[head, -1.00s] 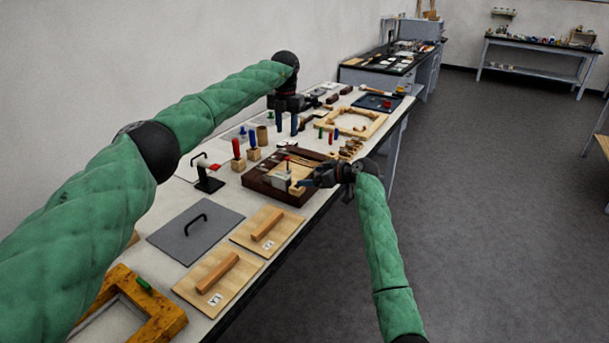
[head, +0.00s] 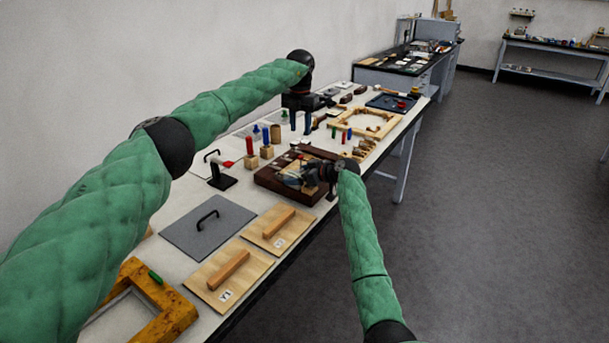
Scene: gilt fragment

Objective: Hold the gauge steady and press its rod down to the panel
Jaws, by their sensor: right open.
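The dark brown wooden panel (head: 266,183) lies near the front edge of the table. The gauge, a small pale block with a thin upright rod, stands on it in the earlier head view. Now my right gripper (head: 287,180) covers most of that spot, so the gauge is largely hidden. The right gripper is low over the panel, its jaws open; I cannot tell whether they touch the gauge. My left gripper (head: 300,123) is above the back of the table, beyond the panel. Its two fingers point down with a gap between them and nothing visible in it.
Red and blue handled tools in wooden blocks (head: 252,162) and a black stand with a red part (head: 222,178) are left of the panel. A grey plate (head: 208,226) and wooden lids (head: 228,275) lie nearer. A pale wooden frame (head: 367,123) lies beyond.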

